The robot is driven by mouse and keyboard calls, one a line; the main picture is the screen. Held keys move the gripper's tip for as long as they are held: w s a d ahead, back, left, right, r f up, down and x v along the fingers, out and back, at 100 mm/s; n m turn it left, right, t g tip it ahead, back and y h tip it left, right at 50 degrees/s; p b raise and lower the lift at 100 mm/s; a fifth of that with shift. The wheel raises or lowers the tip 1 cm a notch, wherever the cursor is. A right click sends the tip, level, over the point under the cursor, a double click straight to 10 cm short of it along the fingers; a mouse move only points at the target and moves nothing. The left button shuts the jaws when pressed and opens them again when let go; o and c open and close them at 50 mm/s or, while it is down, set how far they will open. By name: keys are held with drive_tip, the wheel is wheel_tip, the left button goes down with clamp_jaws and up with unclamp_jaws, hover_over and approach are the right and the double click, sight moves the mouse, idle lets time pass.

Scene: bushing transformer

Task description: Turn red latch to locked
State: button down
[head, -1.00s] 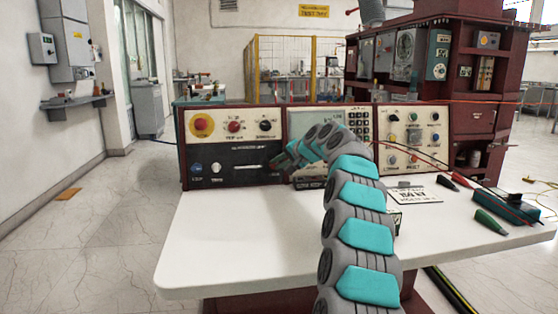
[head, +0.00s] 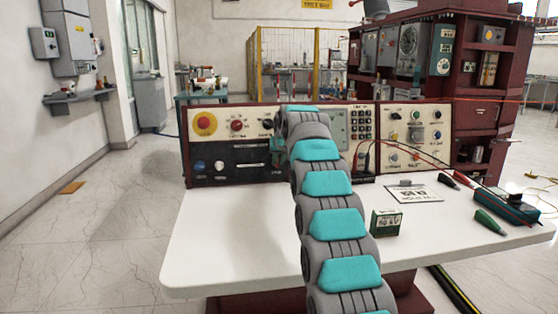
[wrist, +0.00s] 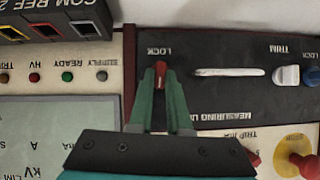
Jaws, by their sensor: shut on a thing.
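The red latch (wrist: 160,72) shows in the wrist view on the black measuring unit panel (wrist: 225,103), close to the word LOCK, which appears upside down. The latch stands nearly upright in the picture. My gripper (wrist: 161,82), with its green fingers, is shut on it, and the fingers cover its lower part. In the head view my gripper (head: 276,150) is at the right end of the black panel on the left console, partly behind my arm. The latch is hidden there.
A white slot (wrist: 228,72) and a trim knob (wrist: 287,75) are beside the latch. Red and yellow knobs are on the panel above in the head view. A green box (head: 386,222), a card (head: 414,193) and a meter with leads (head: 508,207) lie on the white table (head: 225,255).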

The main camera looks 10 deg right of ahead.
drive_tip(key=shift+f+n+h, duration=0.1)
drive_tip(key=shift+n+h, duration=0.3)
idle(0.3)
drive_tip(key=c, duration=0.9)
unclamp_jaws()
drive_tip(key=shift+a, duration=0.1)
drive_tip(key=shift+o, duration=0.2)
drive_tip(key=b+v, duration=0.1)
drive_tip(key=v, duration=0.6)
drive_tip(key=shift+s+r, duration=0.3)
drive_tip(key=shift+r, duration=0.05)
drive_tip(key=shift+s, duration=0.1)
